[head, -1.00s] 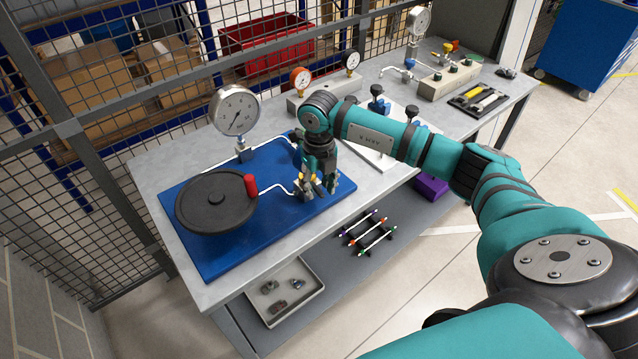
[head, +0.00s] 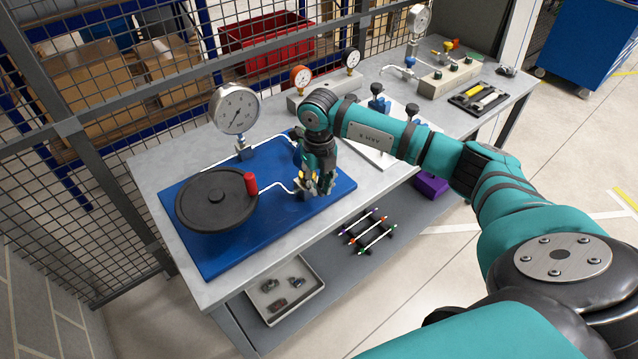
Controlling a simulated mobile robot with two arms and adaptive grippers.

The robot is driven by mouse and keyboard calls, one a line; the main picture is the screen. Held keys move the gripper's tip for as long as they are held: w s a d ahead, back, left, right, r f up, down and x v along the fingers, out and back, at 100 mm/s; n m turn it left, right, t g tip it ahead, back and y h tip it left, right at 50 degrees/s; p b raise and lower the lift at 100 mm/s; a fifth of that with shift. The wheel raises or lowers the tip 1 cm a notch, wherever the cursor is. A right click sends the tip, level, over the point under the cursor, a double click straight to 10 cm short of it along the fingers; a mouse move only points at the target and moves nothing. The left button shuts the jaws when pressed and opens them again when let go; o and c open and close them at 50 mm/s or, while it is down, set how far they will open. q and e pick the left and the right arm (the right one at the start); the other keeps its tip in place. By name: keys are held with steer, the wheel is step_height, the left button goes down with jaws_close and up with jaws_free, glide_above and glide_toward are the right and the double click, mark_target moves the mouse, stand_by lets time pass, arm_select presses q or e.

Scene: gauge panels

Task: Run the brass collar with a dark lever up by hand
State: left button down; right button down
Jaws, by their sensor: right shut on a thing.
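My right gripper (head: 319,189) points down over the front right part of the blue board (head: 222,253), at the end of the thin white pipe. It is shut on the brass collar (head: 303,178), of which only a small yellowish part shows beside the fingers. The dark lever cannot be made out behind the gripper. A metal fitting sits under the fingers. My left gripper is not in view.
A black handwheel (head: 205,212) with a red handle (head: 250,184) lies left of the gripper. A round dial gauge (head: 235,110) stands behind it. A wire mesh fence runs behind the bench.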

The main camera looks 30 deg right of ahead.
steer(key=a+m, duration=0.1)
steer(key=m, duration=0.1)
steer(key=shift+w+a+m+b, duration=0.15)
steer(key=shift+m+b, duration=0.25)
steer(key=m, duration=0.1)
steer(key=a+m, duration=0.1)
steer(key=shift+w+a+m+b, duration=0.15)
steer(key=shift+w+m+b, duration=0.1)
steer(key=shift+m+b, duration=0.1)
steer(key=m, duration=0.1)
steer(key=w+a+m, duration=0.1)
steer(key=m, duration=0.1)
steer(key=shift+w+a+m+b, duration=0.1)
steer(key=shift+a+m+b, duration=0.15)
steer(key=shift+b, duration=0.1)
steer(key=shift+w+a+m, duration=0.2)
steer(key=shift+w+m, duration=0.15)
steer(key=shift+m, duration=0.45)
steer(key=shift+w+a+m, duration=0.15)
steer(key=shift+w+m, duration=0.15)
steer(key=shift+m, duration=0.5)
steer(key=shift+r, duration=0.1)
steer(key=c, duration=1.3)
jaws_free()
step_height(320, 180, up, 12)
steer(key=shift+f, duration=0.1)
